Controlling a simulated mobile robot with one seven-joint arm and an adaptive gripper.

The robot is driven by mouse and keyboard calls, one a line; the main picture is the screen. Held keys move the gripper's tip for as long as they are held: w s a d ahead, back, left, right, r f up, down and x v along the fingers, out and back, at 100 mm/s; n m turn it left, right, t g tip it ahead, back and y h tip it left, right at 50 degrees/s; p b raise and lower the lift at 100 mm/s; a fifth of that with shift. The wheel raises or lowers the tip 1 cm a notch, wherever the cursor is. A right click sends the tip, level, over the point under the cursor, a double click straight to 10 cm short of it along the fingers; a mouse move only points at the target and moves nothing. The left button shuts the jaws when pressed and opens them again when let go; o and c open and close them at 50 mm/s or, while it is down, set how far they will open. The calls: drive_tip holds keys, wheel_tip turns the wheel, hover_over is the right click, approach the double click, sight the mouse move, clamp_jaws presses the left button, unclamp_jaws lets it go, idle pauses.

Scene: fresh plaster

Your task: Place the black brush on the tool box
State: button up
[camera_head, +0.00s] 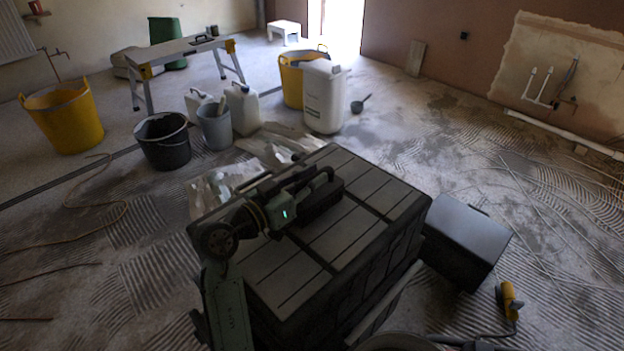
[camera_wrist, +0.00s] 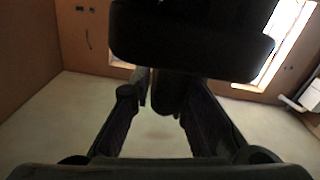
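The tool box is most likely the large black box with a slatted lid (camera_head: 370,218) in the middle of the head view. The black brush (camera_head: 322,198), a dark block with a raised handle, shows over the left part of that lid. My gripper (camera_head: 293,207) reaches it from the left. In the wrist view, the brush (camera_wrist: 190,42) fills the top as a black shape, with a dark stem between the fingers of my gripper (camera_wrist: 160,88). The fingers appear closed on it. Dark shapes merge, and I cannot tell whether the brush touches the lid.
A smaller black case (camera_head: 465,240) stands right of the large box. A yellow connector (camera_head: 510,300) with cable lies near it. Behind stand a white canister (camera_head: 324,98), a black bucket (camera_head: 165,142) and a grey bucket (camera_head: 215,128). The right part of the lid is bare.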

drive_tip(key=o, duration=0.3)
drive_tip(key=shift+o, duration=0.2)
drive_tip(key=shift+r, duration=0.2)
drive_tip(key=b+v, duration=0.3)
drive_tip(key=v, duration=0.9)
